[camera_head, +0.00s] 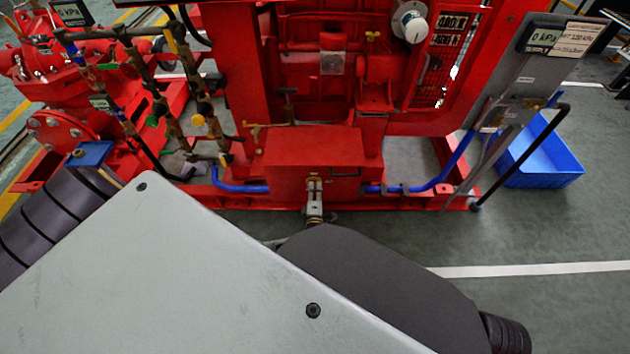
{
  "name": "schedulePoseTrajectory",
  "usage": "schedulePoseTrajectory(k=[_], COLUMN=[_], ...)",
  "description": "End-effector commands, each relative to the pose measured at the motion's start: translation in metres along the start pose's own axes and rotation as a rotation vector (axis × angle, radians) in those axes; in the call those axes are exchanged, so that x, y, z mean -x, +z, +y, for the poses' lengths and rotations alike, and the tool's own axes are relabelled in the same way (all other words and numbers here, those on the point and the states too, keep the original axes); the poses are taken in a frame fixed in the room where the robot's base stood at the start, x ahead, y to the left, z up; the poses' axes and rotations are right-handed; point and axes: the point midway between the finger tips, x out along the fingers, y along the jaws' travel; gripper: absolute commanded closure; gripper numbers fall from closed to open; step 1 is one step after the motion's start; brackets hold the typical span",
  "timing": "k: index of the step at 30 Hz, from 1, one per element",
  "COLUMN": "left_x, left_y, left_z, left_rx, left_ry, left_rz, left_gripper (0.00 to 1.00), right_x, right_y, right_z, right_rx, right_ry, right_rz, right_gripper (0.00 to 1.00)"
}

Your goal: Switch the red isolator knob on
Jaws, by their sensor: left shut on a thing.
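My left gripper (315,181) is small in the view, at the front face of the red box (315,146) low in the middle of the pumpset. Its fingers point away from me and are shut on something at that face. This appears to be the red isolator knob, but the fingers and the red-on-red colour hide it. I cannot tell which way the knob is turned. My right gripper is not in view.
Blue hoses (240,187) run along the red base on both sides of the box. Brass valves and pipes (165,110) stand at the left. The floor at lower right is clear.

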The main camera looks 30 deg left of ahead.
Motion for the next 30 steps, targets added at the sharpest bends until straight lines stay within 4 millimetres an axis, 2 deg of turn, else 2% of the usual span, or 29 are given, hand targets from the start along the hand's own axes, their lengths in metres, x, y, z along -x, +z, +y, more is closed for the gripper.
schedulePoseTrajectory(k=[6,19,20,24,30], left_x=[-0.001,-0.0009,-0.0009,-0.0007,-0.0003], left_y=[0.0015,0.0016,0.0016,0.0013,0.0007], left_z=[0.0009,0.0002,0.0002,0.0001,-0.0004], left_rx=[-0.065,-0.079,-0.078,-0.078,-0.078], left_ry=[0.001,0.001,0.001,0.001,0.0], left_rz=[-0.002,-0.002,-0.002,-0.002,-0.001], left_gripper=[1.0,1.0,0.88,0.7,0.68], right_x=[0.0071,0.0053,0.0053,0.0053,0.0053], right_y=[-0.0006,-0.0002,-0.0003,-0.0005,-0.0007], right_z=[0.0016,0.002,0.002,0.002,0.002], right_rx=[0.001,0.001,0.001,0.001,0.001], right_ry=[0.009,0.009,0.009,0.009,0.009], right_rz=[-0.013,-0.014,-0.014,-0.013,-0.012], right_gripper=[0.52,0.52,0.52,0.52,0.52])
